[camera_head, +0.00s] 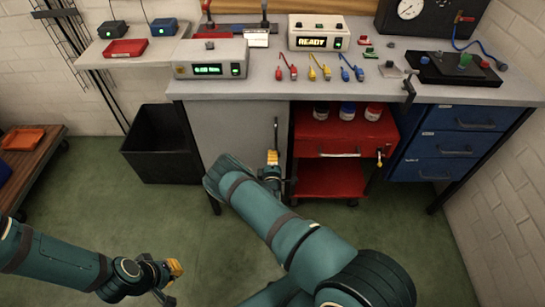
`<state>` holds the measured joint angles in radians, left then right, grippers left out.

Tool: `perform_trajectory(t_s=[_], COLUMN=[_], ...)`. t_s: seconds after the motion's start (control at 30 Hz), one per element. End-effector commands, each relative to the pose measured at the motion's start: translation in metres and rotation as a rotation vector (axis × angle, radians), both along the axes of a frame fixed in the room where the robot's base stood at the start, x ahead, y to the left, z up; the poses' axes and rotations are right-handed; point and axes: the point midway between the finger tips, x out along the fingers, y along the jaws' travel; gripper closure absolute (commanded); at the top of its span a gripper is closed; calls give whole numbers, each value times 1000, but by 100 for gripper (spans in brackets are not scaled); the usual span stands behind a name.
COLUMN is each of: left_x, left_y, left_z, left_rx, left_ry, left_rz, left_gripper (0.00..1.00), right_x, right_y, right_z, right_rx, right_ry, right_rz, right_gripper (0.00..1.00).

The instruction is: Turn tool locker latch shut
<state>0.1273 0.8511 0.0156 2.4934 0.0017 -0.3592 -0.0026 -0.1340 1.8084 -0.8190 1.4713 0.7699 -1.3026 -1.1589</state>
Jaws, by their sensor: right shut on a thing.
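The tool locker appears to be the grey cabinet (225,128) under the bench, and its door looks closed. A dark upright handle (276,133) stands near the door's right edge. My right gripper (273,172) is at that edge, just below the visible part of the handle, and is shut on a part there. It hides what it holds, which looks like the latch; the latch's angle cannot be read. My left gripper (165,279) hangs low over the floor at the lower left, away from the locker. Its fingers are too small and dark to read.
A red cart (342,140) with several bottles stands right of the locker, then blue drawers (452,145). A black bin (155,150) stands to the left. The bench top (270,75) holds devices and coloured connectors. The green floor (110,205) in front is open.

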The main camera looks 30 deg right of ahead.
Motion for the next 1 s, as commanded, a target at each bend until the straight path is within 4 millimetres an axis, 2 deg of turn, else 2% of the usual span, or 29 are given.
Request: perform_trajectory(t_s=[0.6,0.63,0.7,1.0], left_x=[0,0,0,0], left_y=[0,0,0,0], left_z=[0,0,0,0], left_rx=[0,0,0,0], left_ry=[0,0,0,0], left_rz=[0,0,0,0], left_gripper=[100,100,100,100], right_x=[1,1,1,0], right_y=[-1,-1,-1,0], right_z=[1,1,1,0], right_rx=[-35,-35,-35,-33], right_ry=[18,18,18,19], right_rz=[0,0,0,0], right_gripper=[100,77,59,59])
